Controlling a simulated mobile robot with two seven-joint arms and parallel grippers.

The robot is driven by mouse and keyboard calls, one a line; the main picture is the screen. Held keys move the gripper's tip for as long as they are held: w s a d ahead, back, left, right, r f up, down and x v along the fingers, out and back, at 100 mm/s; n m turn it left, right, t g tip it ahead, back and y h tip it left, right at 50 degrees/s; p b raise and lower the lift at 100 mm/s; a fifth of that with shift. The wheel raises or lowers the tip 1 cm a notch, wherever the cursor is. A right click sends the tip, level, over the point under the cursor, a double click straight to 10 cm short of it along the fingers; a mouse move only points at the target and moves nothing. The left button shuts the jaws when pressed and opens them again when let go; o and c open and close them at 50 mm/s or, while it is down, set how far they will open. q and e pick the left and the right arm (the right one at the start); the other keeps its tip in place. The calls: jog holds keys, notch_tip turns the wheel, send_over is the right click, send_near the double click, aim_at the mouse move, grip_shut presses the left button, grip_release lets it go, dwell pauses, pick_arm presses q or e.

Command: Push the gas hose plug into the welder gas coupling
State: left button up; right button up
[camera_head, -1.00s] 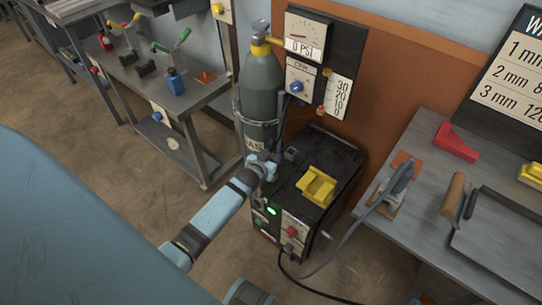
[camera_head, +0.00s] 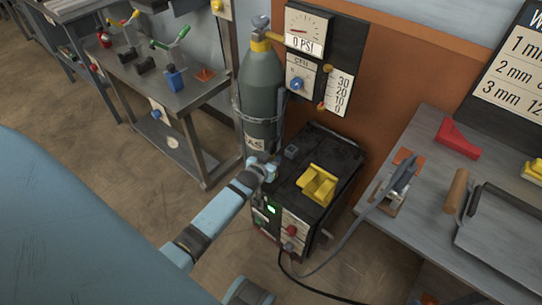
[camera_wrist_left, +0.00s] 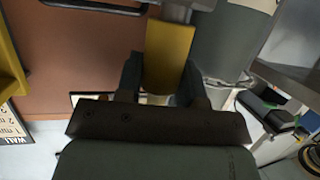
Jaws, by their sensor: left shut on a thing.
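My left gripper (camera_head: 266,168) is low at the near left edge of the welder (camera_head: 335,160), between it and the gas cylinder (camera_head: 262,85). In the left wrist view my left gripper (camera_wrist_left: 160,85) is shut on a yellow block-like piece, which looks like the gas hose plug (camera_wrist_left: 168,55). A grey part meets the far end of the plug; I cannot tell whether it is the welder gas coupling or whether they are joined. In the head view the gripper hides the plug, and I cannot make out the coupling. My right gripper is not in view.
A yellow holder (camera_head: 318,184) sits on the welder top. A gauge panel (camera_head: 322,55) reading 0 PSI is on the wall behind. A grey workbench (camera_head: 425,150) with a torch (camera_head: 402,175) stands at right, and a metal table (camera_head: 190,100) at left. Cables lie in front of the welder.

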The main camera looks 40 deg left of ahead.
pick_arm(q)
jog(key=shift+f, duration=0.35)
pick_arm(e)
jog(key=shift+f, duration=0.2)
pick_arm(q)
jog(key=o, duration=1)
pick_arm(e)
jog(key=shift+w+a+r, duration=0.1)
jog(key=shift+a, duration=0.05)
pick_arm(q)
jog(key=shift+o, duration=0.2)
jog(key=shift+s+d+r, duration=0.1)
jog(key=shift+s+r, duration=0.05)
jog(key=shift+s, duration=0.25)
jog(key=p+v, duration=0.3)
jog(key=v, duration=1)
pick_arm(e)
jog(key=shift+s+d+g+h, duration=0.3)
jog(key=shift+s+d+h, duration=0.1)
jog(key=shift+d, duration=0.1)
pick_arm(q)
jog(key=shift+s, duration=0.1)
